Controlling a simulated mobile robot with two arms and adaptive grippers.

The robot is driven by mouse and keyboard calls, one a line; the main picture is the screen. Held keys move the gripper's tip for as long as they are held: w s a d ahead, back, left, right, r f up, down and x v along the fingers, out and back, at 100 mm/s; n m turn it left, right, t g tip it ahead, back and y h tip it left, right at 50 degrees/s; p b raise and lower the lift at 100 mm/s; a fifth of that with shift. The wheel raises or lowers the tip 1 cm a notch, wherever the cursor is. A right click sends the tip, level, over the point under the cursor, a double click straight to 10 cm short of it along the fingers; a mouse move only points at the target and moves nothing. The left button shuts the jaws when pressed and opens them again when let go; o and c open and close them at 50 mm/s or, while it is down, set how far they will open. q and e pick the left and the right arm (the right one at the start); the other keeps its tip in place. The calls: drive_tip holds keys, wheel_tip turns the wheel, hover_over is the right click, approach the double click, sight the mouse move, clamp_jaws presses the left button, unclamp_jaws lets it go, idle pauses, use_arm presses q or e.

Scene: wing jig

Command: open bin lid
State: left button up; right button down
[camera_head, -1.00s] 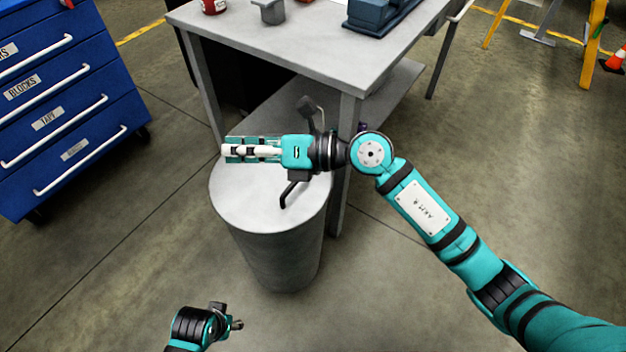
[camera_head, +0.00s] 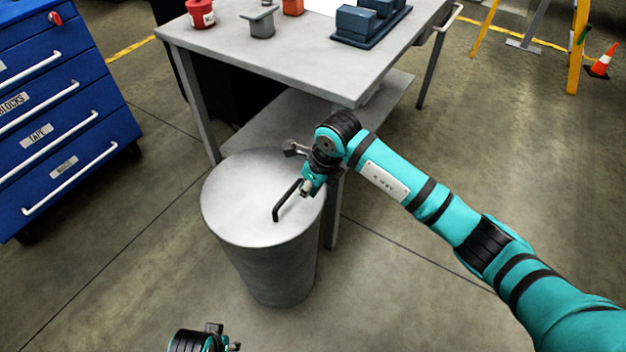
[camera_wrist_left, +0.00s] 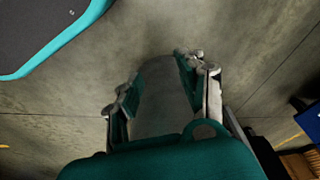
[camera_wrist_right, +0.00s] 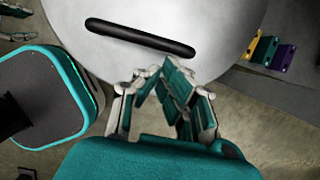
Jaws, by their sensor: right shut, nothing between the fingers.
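A grey cylindrical bin (camera_head: 270,272) stands on the floor, with a flat pale lid (camera_head: 245,195) lying level on top. A black bar handle (camera_head: 282,204) is on the lid; it also shows in the right wrist view (camera_wrist_right: 140,38). My right gripper (camera_head: 306,188) points down over the right side of the lid, beside the handle. In the right wrist view its fingers (camera_wrist_right: 168,82) are shut and empty, apart from the handle in the picture.
A grey table (camera_head: 300,60) stands right behind the bin, its lower shelf (camera_head: 262,125) close to the lid. A blue drawer cabinet (camera_head: 70,120) is at the left. Several coloured items (camera_wrist_right: 268,52) show at the right wrist view's edge. Floor in front is clear.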

drive_tip(key=shift+x, duration=1.1)
use_arm(q)
drive_tip(key=shift+w+r, duration=0.15)
drive_tip(key=shift+r, duration=0.5)
use_arm(e)
drive_tip(key=shift+r, duration=0.15)
